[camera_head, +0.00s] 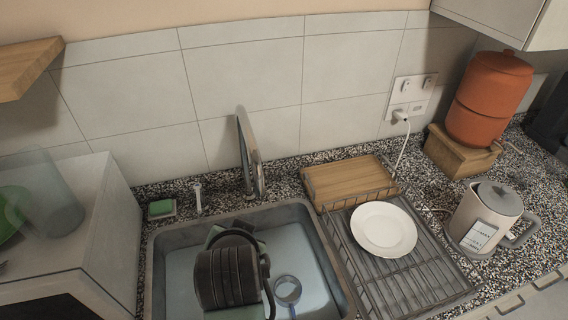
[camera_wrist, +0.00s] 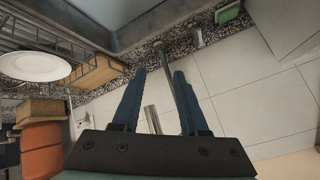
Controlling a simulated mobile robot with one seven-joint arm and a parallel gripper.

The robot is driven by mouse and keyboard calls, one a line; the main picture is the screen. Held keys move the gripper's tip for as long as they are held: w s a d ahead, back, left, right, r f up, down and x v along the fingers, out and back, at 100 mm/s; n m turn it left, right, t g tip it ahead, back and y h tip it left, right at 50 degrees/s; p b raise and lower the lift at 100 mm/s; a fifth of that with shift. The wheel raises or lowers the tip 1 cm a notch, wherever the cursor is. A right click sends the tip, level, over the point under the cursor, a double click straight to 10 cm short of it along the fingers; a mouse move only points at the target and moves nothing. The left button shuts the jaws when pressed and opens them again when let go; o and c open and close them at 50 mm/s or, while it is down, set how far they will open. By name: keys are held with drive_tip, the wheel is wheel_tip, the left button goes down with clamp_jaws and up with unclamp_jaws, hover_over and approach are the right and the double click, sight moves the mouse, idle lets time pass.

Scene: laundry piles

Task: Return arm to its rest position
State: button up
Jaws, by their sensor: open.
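My gripper (camera_wrist: 159,74) shows in the wrist view with its two blue fingers apart and nothing held between them. The steel faucet (camera_wrist: 178,95) appears between and beyond the fingers in that view; I cannot tell how far off it is. In the head view a dark ribbed shape with teal parts stands over the sink (camera_head: 160,262), and it looks like part of my arm. The fingertips cannot be made out there. It hides part of the basin.
The faucet (camera_head: 249,155) rises behind the sink, beside a green sponge (camera_head: 161,208). A rack (camera_head: 425,285) with a white plate (camera_head: 383,229), a wooden board (camera_head: 345,182), a kettle (camera_head: 484,215) and a terracotta dispenser (camera_head: 490,95) stand right. A shelf (camera_head: 28,68) juts in upper left.

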drive_tip(key=w+d+r+n+t+b, duration=0.15)
drive_tip(key=r+t, duration=0.35)
drive_tip(key=r, duration=0.8)
drive_tip(key=w+d+r+n+t+b, duration=0.1)
drive_tip(key=d+r+t+b, duration=0.15)
drive_tip(key=r+t, duration=0.65)
drive_tip(key=s+d+r+t+b, duration=0.1)
drive_tip(key=s+d+r+t, duration=0.1)
drive_tip(key=s+r, duration=0.4)
drive_tip(key=s+d+r+n+t+h+b, duration=0.1)
drive_tip(key=s+r, duration=0.5)
drive_tip(key=r, duration=0.8)
drive_tip(key=shift+s+d+r+t+h, duration=0.2)
drive_tip(key=shift+d+r+t+h, duration=0.15)
drive_tip(key=shift+d+t, duration=0.45)
drive_tip(key=shift+a, duration=0.15)
